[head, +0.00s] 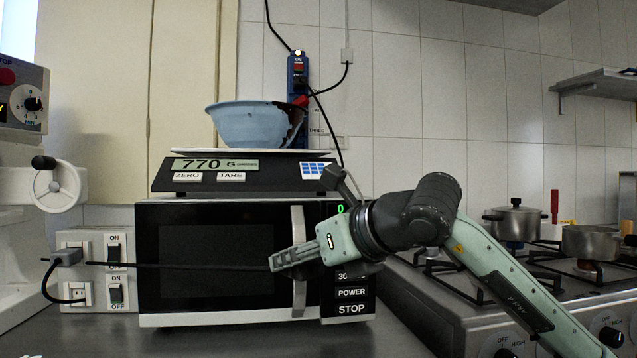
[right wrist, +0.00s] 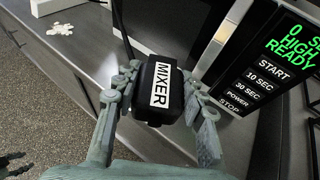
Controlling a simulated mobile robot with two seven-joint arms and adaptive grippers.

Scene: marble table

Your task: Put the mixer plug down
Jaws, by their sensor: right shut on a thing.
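The mixer plug (right wrist: 160,92) is a black block with a white MIXER label. My right gripper (right wrist: 158,95) is shut on it, one finger on each side, in the right wrist view. In the head view my right gripper (head: 280,262) is in front of the microwave (head: 225,255), its fingers pointing left, and the plug itself is hard to make out. A black cord (head: 180,266) runs level from the left towards the gripper.
A scale (head: 240,174) with a blue bowl (head: 250,125) sits on top. A stove (head: 470,310) is at right. The counter front (right wrist: 65,65) has bare room.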

